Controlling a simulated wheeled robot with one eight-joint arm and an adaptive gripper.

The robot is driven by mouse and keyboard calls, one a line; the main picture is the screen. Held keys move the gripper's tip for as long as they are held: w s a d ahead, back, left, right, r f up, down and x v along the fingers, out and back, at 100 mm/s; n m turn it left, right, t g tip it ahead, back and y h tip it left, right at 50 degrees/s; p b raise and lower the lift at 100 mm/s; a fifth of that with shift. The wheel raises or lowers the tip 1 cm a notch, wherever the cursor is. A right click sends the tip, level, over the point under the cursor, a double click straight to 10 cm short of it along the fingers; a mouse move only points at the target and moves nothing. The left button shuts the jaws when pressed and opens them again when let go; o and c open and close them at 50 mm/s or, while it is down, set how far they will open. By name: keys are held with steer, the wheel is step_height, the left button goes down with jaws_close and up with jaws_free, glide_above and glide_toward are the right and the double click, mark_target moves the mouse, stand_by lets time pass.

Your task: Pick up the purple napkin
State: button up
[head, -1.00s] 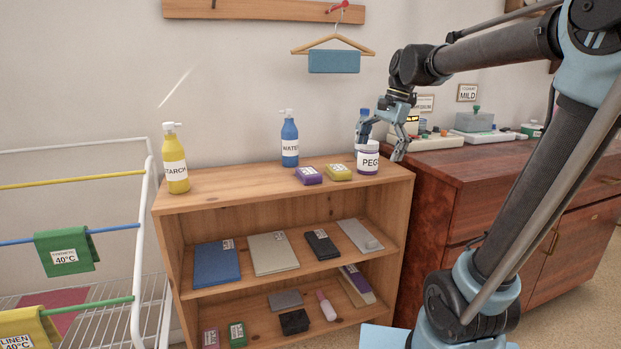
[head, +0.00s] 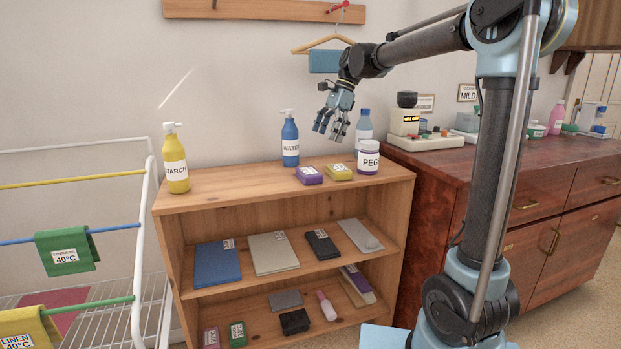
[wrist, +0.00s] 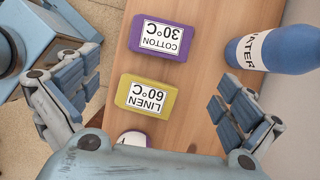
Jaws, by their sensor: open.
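The purple napkin (head: 309,175) is a small folded block with a white label on top of the wooden shelf unit. In the wrist view the purple napkin (wrist: 162,38) reads "COTTON 30°C" and lies at the top centre, beyond the fingertips. My gripper (head: 332,127) is open and empty above the shelf top, fingers pointing down. In the wrist view my gripper (wrist: 155,95) has its two fingers spread wide, with the yellow napkin (wrist: 146,96) between them in the picture. The yellow napkin also shows in the head view (head: 339,172), just right of the purple one.
On the shelf top (head: 235,190) stand a blue water bottle (head: 290,140), a peg jar (head: 368,158), a yellow starch bottle (head: 175,160) and another blue-capped bottle (head: 364,128). The shelf top between the starch and water bottles is clear. A dark red dresser (head: 480,165) stands at right.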

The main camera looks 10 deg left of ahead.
glide_above(310, 171)
steer(key=w+d, duration=0.2)
steer(key=f, duration=0.6)
steer(key=shift+s+d+f, duration=0.1)
steer(key=shift+d+f, duration=0.1)
steer(key=shift+f, duration=0.15)
steer(key=x, duration=0.4)
steer(key=shift+a, duration=0.35)
steer(key=shift+s+a+f, duration=0.15)
steer(key=shift+s+f, duration=0.05)
steer(key=shift+f, duration=0.3)
steer(key=shift+c, duration=0.6)
steer(key=c, duration=0.6)
